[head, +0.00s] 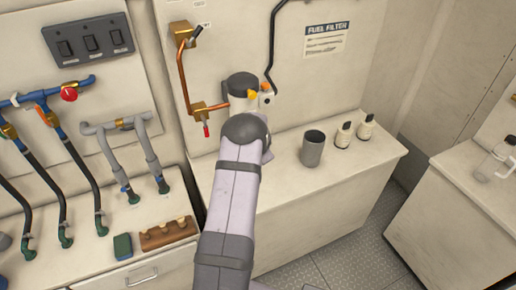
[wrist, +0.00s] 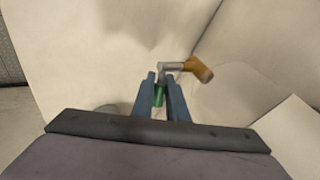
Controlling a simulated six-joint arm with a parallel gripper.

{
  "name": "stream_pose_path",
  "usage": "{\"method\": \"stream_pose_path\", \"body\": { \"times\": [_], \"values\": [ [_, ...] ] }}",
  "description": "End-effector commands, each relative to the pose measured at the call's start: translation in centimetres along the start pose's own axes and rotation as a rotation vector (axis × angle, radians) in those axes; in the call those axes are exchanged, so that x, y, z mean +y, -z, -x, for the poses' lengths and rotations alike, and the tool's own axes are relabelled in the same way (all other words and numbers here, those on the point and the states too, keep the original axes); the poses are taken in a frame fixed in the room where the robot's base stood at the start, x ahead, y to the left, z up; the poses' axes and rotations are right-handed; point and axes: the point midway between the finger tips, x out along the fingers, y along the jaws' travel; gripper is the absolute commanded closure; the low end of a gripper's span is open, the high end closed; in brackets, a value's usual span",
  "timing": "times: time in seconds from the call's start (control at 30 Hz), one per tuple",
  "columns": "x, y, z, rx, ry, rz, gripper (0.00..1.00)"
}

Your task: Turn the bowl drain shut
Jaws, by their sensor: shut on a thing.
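In the wrist view my gripper (wrist: 160,78) has its two blue fingers closed on a small green handle (wrist: 158,98), which looks like the bowl drain's. Just beyond the fingertips are a short grey stem and a brass-brown fitting (wrist: 199,69); I cannot tell how they join the handle. In the head view the fuel filter (head: 242,82), with a dark grey cap and pale body, is on the back wall. My arm covers its lower part, so the drain and my fingers are hidden there. The handle's turned angle is unclear.
Copper piping (head: 184,75) with a red-tipped valve is left of the filter. A grey cup (head: 313,149) and two small bottles (head: 344,134) stand on the counter (head: 277,190) to the right. Hoses and valves (head: 100,130) crowd the left. The counter's front is mostly clear.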

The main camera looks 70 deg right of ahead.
Motion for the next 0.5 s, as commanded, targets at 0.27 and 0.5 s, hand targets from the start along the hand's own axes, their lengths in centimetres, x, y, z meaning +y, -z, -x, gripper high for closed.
{"method": "stream_pose_path", "body": {
  "times": [0.27, 0.5],
  "values": [
    [0.2, 0.2, -0.2, -0.112, 0.006, -0.076, 1.00],
    [0.7, 0.0, -1.0, -0.246, 0.017, -0.165, 1.00]
  ]
}}
